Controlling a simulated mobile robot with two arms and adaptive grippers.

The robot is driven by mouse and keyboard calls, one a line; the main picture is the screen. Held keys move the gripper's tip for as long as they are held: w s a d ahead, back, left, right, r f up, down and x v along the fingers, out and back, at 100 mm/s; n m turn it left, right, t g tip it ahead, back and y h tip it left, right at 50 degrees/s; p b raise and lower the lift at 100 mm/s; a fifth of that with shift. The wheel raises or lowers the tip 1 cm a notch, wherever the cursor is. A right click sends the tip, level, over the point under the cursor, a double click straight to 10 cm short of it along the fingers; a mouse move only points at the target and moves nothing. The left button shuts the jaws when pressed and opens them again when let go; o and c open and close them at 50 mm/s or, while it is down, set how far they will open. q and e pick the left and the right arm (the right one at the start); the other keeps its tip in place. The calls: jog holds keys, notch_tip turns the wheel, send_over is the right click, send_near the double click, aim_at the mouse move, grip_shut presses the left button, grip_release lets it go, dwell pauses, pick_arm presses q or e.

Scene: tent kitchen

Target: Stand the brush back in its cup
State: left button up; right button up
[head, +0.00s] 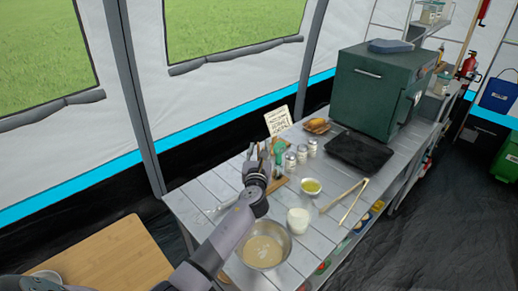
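My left gripper (259,151) is over the grey slatted table, its fingers pointing away from me. The fingers look apart, with no held thing visible between them. A small green item (279,148) stands just right of the fingers, near a wooden board (278,183); it is too small to tell whether it is the brush. I cannot make out the brush or its cup for certain. A white cup or glass (299,220) stands nearer me, beside the metal bowl (264,262). My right gripper is out of view.
Several shakers, including one (302,153), stand right of the gripper. A small bowl of yellow-green food (311,186), tongs (349,201) and a dark tray (359,151) lie farther right. A sign (277,121), bread (317,126) and a green oven (372,92) are at the back.

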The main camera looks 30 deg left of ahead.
pick_arm(q)
notch_tip(320, 180, up, 10)
dwell(0.5)
dwell(0.7)
